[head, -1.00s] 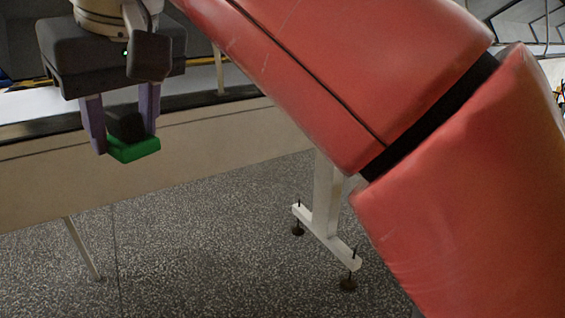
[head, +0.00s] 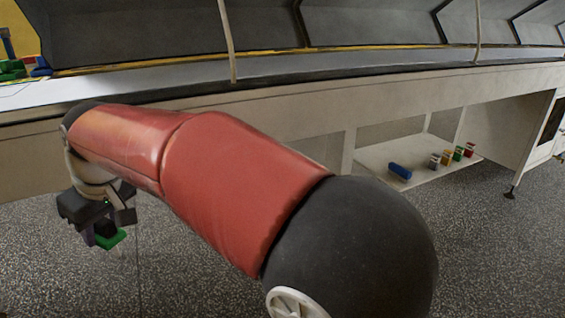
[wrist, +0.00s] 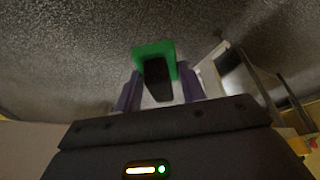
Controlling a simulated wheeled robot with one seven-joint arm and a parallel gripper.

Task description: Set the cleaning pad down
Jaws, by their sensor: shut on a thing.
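The cleaning pad (head: 112,241) is a green slab with a black block-shaped grip. In the head view it hangs at the lower left, in front of the long beige side of the line, above the speckled floor. My gripper (head: 104,232) is shut on the pad's black grip, one purple finger on each side. The wrist view shows the green pad (wrist: 153,51) beyond the fingertips, with the black grip (wrist: 157,80) between the fingers (wrist: 159,88).
A low white shelf (head: 377,160) under the line holds a blue item (head: 400,171) and several small coloured items (head: 458,154). Green and blue things (head: 15,69) lie at the far left on the line's light top (head: 170,77). The floor (head: 230,275) is clear.

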